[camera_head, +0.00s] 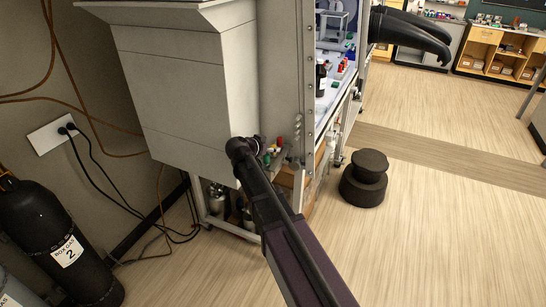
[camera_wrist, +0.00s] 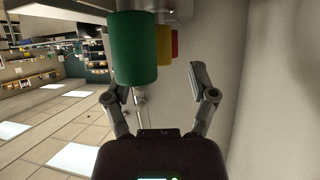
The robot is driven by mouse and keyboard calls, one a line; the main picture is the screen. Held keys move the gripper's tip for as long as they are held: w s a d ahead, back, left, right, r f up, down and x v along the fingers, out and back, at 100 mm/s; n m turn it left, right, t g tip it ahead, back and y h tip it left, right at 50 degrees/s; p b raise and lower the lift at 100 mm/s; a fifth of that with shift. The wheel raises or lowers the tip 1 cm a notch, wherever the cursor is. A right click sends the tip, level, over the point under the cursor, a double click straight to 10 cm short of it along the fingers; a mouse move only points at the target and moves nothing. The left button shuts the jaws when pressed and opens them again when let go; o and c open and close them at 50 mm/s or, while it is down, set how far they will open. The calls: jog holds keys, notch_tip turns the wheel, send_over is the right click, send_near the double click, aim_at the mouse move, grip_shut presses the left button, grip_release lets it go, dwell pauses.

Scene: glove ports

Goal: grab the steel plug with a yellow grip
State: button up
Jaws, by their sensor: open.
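The yellow grip (camera_wrist: 163,46) of the plug shows in the wrist view, partly hidden behind a larger, nearer green grip (camera_wrist: 134,48). A red grip (camera_wrist: 175,43) shows just beyond it. The yellow plug's steel part cannot be made out. My gripper (camera_wrist: 155,84) is open and empty, its two fingers spread below the coloured grips in the picture. In the head view the small yellow grip (camera_head: 279,148) is by the cabinet side, just right of my arm's end, with red above and green below.
The grey cabinet (camera_head: 175,85) stands left of and behind my arm's end. A black stepped stool (camera_head: 365,180) stands on the floor to the right. A black gas cylinder (camera_head: 50,235) and cables are at the left. Open floor lies at the right.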

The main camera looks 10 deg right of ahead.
jog(key=shift+b+x, duration=0.4)
jog(key=shift+x, duration=0.95)
grip_shut()
